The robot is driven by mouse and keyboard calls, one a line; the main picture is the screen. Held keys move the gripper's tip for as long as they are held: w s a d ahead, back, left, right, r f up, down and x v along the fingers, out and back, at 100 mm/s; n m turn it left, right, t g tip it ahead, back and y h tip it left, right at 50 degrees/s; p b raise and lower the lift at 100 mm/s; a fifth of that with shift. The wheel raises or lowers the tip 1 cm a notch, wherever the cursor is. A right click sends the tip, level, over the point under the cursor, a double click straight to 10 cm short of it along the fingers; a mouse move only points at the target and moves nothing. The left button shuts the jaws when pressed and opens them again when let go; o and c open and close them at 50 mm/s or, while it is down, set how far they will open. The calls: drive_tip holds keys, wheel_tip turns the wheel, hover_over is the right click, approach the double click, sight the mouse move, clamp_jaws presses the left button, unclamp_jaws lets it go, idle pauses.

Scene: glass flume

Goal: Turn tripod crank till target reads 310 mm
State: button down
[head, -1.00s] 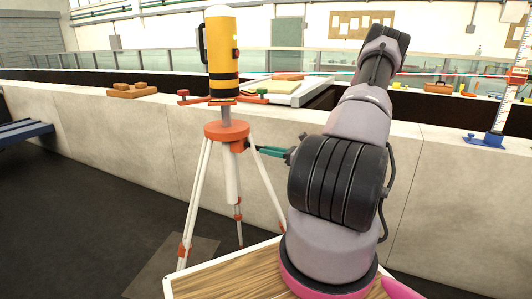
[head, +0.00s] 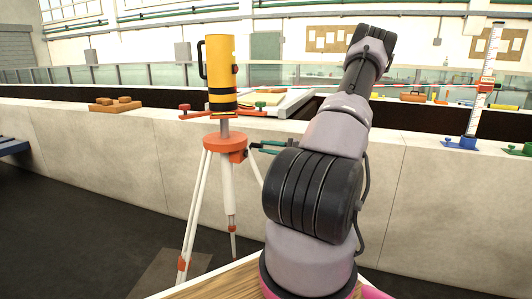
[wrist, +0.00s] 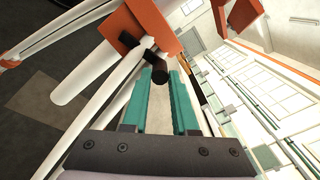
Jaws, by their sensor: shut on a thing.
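A yellow laser level (head: 222,72) with black bands stands on a white-legged tripod with an orange head (head: 225,143). My gripper (head: 258,147), with teal fingers, reaches to the right side of the tripod head. In the wrist view, the black crank knob (wrist: 159,75) sits between the fingertips of my gripper (wrist: 160,82), which is shut on it, just beside the orange tripod head (wrist: 122,30). A graduated staff (head: 484,70) at the right bears a red target (head: 486,85); its reading is too small to tell. A thin red beam crosses toward it.
The concrete flume wall (head: 420,190) runs behind the tripod. Brown blocks (head: 115,104) and the staff's blue base (head: 461,143) rest on its top. My arm covers part of the wall. Dark floor (head: 80,240) lies open at the left.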

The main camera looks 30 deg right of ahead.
drive_tip(key=s+a+r+n, duration=0.3)
drive_tip(key=a+r+n, duration=0.1)
drive_tip(key=n, duration=0.9)
drive_tip(key=shift+s+r, duration=0.15)
drive_tip(key=shift+r, duration=0.05)
drive_tip(key=shift+a+n, duration=0.1)
drive_tip(key=shift+n, duration=0.3)
drive_tip(key=c, duration=0.7)
unclamp_jaws()
drive_tip(key=v, duration=1)
drive_tip(key=shift+s+d, duration=0.25)
drive_tip(key=shift+s, duration=0.05)
